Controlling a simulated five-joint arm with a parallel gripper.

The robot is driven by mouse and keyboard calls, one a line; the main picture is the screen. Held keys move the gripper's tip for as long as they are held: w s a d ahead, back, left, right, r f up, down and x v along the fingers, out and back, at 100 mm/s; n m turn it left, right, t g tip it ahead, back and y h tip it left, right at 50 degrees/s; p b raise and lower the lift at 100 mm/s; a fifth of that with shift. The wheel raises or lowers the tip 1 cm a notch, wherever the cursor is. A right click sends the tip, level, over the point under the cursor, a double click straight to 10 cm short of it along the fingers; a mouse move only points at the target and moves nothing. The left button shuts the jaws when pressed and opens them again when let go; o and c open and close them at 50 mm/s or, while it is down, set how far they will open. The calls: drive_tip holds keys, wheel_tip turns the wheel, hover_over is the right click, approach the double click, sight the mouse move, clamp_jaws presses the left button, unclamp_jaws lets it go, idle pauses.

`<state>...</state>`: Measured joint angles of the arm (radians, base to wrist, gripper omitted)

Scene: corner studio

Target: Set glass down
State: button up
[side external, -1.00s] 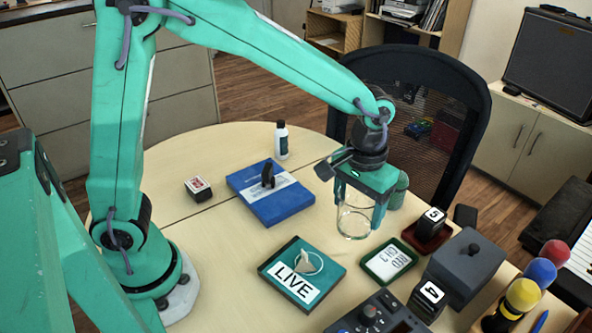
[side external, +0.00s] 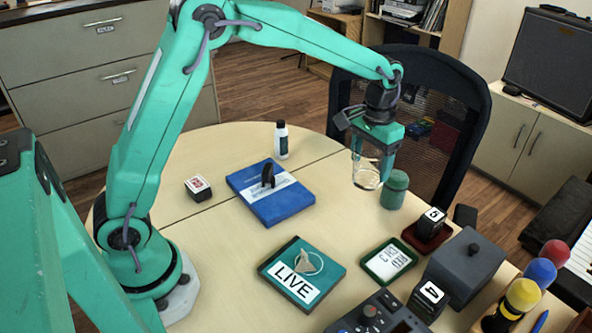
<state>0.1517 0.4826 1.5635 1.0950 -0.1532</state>
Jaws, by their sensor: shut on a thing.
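A clear glass (side external: 366,174) is between the fingers of my gripper (side external: 374,160), which is shut on it. The glass is upright and appears raised above the round wooden table (side external: 335,225). It is to the left of a green lidded jar (side external: 395,190). Its far side is partly hidden by the fingers.
A blue book with a black object on it (side external: 270,205) lies to the left. A teal LIVE board (side external: 302,275), a green-framed card (side external: 389,262) and a grey box (side external: 466,268) are nearer the camera. The table between book and card is clear.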

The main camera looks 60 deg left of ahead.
drive_tip(key=w+a+f, duration=0.5)
drive_tip(key=a+f, duration=0.2)
drive_tip(key=a, duration=0.3)
drive_tip(key=shift+w+a, duration=0.25)
drive_tip(key=shift+w, duration=0.05)
drive_tip(key=shift+f, duration=2)
drive_tip(key=shift+f, duration=0.1)
drive_tip(key=o, duration=1.1)
drive_tip(key=shift+o, duration=0.2)
wheel_tip(320, 180, up, 12)
